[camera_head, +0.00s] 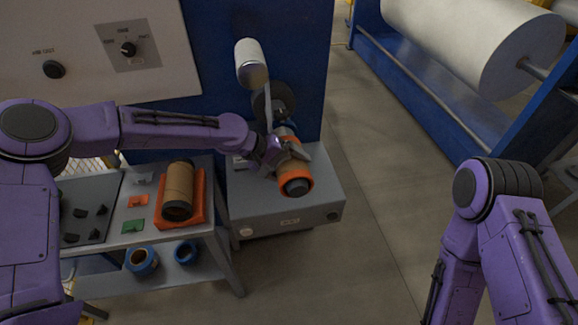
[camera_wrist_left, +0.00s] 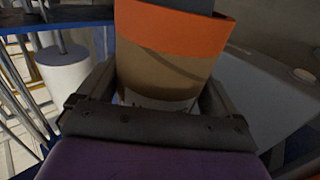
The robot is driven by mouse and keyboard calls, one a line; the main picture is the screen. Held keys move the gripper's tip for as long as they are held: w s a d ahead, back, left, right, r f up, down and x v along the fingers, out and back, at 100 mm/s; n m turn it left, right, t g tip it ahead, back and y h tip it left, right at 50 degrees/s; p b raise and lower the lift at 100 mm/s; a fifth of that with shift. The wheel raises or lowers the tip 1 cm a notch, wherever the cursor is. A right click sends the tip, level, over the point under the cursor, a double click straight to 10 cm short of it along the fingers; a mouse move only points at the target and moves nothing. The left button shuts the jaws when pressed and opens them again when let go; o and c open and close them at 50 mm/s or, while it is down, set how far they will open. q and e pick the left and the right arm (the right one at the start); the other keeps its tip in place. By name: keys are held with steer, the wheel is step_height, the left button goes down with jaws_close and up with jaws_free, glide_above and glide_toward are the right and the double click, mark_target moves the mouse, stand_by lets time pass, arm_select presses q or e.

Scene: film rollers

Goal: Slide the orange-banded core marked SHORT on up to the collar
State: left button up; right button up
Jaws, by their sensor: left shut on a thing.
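The orange-banded core (camera_head: 297,178) is a brown cardboard tube sitting around the roller shaft, whose dark end (camera_head: 297,187) sticks out at the front. My left gripper (camera_head: 283,158) is shut on the core from the left. In the left wrist view the core (camera_wrist_left: 165,65) fills the space between the fingers, with its orange band at the top. Marks on its lower part are too hidden to read. A dark round flange (camera_head: 272,102) shows further back along the shaft; I cannot tell whether it is the collar. My right gripper is out of view.
A side table at left holds another brown tube (camera_head: 180,182) in an orange tray (camera_head: 194,215), with small orange and green pieces beside it. Blue rings (camera_head: 142,261) lie on its lower shelf. A grey box (camera_head: 262,208) stands under the shaft. A white roller (camera_head: 250,62) is above.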

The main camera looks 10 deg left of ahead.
arm_select(q)
steer(key=shift+w, duration=0.15)
steer(key=shift+w+a, duration=0.3)
steer(key=shift+w, duration=0.5)
steer(key=shift+w+a, duration=0.25)
steer(key=shift+w, duration=0.5)
steer(key=shift+w, duration=0.1)
steer(key=shift+w+a+r, duration=0.1)
steer(key=shift+w+a, duration=0.1)
steer(key=shift+w, duration=0.25)
steer(key=o, duration=0.9)
steer(key=shift+a+r+b, duration=0.2)
steer(key=shift+a+b, duration=0.15)
steer(key=b+v, duration=0.2)
steer(key=v, duration=0.7)
steer(key=shift+s+a+r, duration=0.15)
steer(key=shift+r, duration=0.2)
